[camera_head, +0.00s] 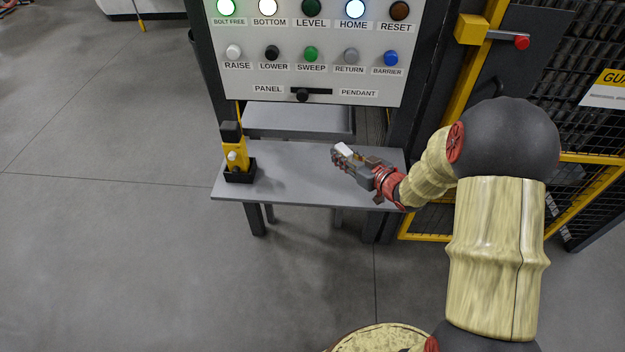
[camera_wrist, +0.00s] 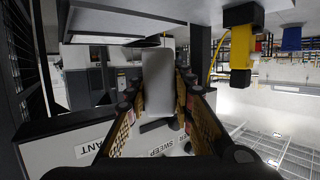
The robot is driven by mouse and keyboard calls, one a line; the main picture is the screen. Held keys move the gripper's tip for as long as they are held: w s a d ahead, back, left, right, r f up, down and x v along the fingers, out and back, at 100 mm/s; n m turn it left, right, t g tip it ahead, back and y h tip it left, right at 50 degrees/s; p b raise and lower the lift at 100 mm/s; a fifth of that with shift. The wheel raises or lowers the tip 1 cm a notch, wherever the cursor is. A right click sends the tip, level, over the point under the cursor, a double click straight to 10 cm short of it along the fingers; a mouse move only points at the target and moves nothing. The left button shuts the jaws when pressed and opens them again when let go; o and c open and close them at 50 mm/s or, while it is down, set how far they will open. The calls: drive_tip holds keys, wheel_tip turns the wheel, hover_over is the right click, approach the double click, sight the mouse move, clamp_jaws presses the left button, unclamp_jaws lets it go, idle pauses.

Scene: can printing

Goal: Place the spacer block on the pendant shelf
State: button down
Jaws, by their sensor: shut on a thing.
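The spacer block is a small pale grey block (camera_head: 344,149) in the head view. It fills the space between the fingers in the wrist view (camera_wrist: 160,82). My gripper (camera_head: 346,154) is shut on it, and in the wrist view the two fingers (camera_wrist: 158,92) flank it on both sides. The pendant shelf (camera_head: 295,178) is a flat grey shelf below the button panel. In the head view my gripper and the block appear over its right part. I cannot tell whether the block touches the shelf.
A yellow and black pendant (camera_head: 235,152) stands in a black holder (camera_head: 240,172) at the shelf's left end. The button panel (camera_head: 310,80) rises behind. A yellow-framed mesh guard (camera_head: 580,190) is on the right. The shelf's middle is clear.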

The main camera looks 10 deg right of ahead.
drive_tip(key=d+n+y, duration=0.1)
drive_tip(key=d, duration=0.3)
drive_tip(key=b, duration=0.5)
hover_over(315, 179)
drive_tip(key=shift+g, duration=0.3)
drive_tip(key=f, duration=0.9)
drive_tip(key=shift+s+d+f, duration=0.1)
drive_tip(key=shift+s+d, duration=0.05)
drive_tip(key=shift+d, duration=0.2)
drive_tip(key=shift+w+a+f+b, duration=0.2)
drive_tip(key=shift+f+b, duration=0.35)
drive_tip(key=shift+f, duration=0.4)
drive_tip(key=shift+w+a+f+b, duration=0.15)
drive_tip(key=shift+f+b, duration=0.4)
drive_tip(key=shift+f, duration=0.4)
drive_tip(key=shift+s, duration=0.1)
drive_tip(key=shift+f, duration=0.2)
drive_tip(key=c, duration=1.5)
unclamp_jaws()
drive_tip(key=shift+c, duration=0.2)
